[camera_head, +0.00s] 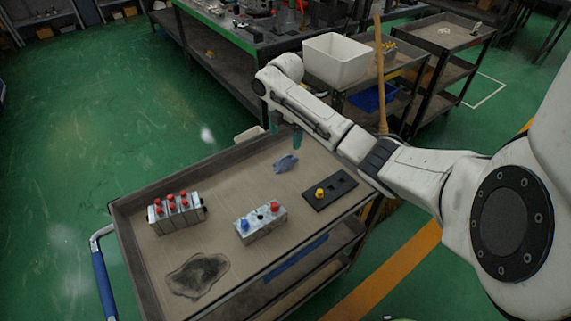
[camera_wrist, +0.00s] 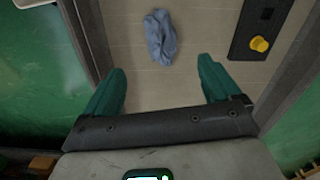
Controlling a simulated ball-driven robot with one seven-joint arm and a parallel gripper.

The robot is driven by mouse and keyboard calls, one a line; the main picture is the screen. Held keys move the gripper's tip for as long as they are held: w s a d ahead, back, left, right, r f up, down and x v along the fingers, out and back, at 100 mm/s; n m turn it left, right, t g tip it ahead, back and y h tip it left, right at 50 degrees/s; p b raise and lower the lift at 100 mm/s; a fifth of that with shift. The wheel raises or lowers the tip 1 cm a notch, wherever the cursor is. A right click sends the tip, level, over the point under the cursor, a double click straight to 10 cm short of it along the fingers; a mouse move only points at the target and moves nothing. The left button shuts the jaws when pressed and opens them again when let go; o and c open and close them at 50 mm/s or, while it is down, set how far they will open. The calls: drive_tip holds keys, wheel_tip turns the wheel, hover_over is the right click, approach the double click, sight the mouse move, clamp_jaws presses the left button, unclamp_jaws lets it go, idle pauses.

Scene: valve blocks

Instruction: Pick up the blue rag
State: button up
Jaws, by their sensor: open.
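The blue rag (camera_head: 286,164) lies crumpled on the top of the cart (camera_head: 200,242), toward its far end. It also shows in the wrist view (camera_wrist: 160,37), at the upper middle, beyond the fingertips. My gripper (camera_head: 286,136) is above the cart's far end, behind the rag in the head view. In the wrist view my gripper (camera_wrist: 160,75) has its two green fingers wide apart with nothing between them. The rag is not touched by either finger.
A black plate with a yellow knob (camera_head: 320,192) lies right of the rag. Two metal valve blocks, one with red knobs (camera_head: 175,212) and one with blue and red knobs (camera_head: 261,222), stand nearer. A dark stain (camera_head: 197,275) marks the front. The cart has raised rims.

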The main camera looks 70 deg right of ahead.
hover_over(285, 157)
drive_tip(key=f, duration=0.4)
drive_tip(key=shift+d+f, duration=0.2)
drive_tip(key=shift+f, duration=0.1)
drive_tip(key=shift+s+a+f, duration=0.1)
drive_tip(key=shift+a+f, duration=0.05)
drive_tip(key=shift+f, duration=1.3)
drive_tip(key=shift+a+f, duration=0.1)
drive_tip(key=shift+f, duration=1.3)
drive_tip(key=shift+c, duration=0.4)
drive_tip(key=c, duration=1.1)
